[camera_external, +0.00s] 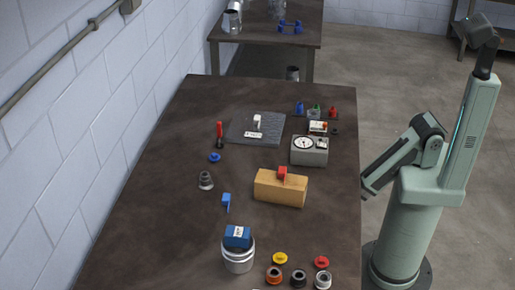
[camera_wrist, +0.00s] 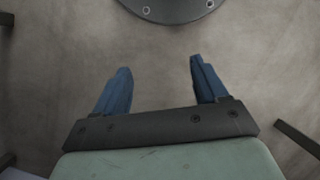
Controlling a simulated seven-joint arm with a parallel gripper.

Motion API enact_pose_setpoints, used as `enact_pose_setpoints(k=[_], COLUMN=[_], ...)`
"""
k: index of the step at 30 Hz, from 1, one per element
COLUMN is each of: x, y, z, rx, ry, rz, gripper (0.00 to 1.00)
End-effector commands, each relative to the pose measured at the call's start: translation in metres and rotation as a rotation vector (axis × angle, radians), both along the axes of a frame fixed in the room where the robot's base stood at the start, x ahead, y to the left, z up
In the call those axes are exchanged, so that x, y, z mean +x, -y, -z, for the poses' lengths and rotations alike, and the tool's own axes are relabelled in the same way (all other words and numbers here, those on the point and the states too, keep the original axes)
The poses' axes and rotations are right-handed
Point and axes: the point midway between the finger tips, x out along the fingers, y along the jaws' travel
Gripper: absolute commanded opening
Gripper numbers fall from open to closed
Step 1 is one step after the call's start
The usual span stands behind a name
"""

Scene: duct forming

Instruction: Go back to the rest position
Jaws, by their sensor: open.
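My gripper (camera_wrist: 159,80) shows in the wrist view with its two blue fingers spread wide apart. It is open, and nothing is between the fingers. Bare concrete floor (camera_wrist: 160,125) lies below and beyond them, and a round dark plate with bolts (camera_wrist: 175,8) shows at the top edge. In the external view my arm stands to the right of the table, clear of the objects on it. I cannot make out the fingers in that view.
The dark table (camera_external: 135,235) holds a wooden block (camera_external: 265,190), a gauge box (camera_external: 309,155), a grey mat (camera_external: 240,128), a metal can with a blue block (camera_external: 238,262), and several small coloured parts. A second table (camera_external: 255,35) stands behind. The left wall borders the table.

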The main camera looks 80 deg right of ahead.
Motion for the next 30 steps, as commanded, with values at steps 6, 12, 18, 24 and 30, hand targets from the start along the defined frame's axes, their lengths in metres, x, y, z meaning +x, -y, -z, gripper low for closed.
enact_pose_setpoints(k=[6, 12, 18, 24, 30], x=[-0.036, -0.066, -0.083, -0.083, -0.083], y=[0.047, 0.074, 0.086, 0.086, 0.086], z=[-0.011, -0.021, -0.027, -0.027, -0.027], rx=[-0.062, -0.110, -0.137, -0.137, -0.137], ry=[-0.086, -0.158, -0.199, -0.199, -0.199], rz=[0.241, 0.423, 0.523, 0.523, 0.523], gripper=[0.72, 0.72, 0.72, 0.72, 0.72])
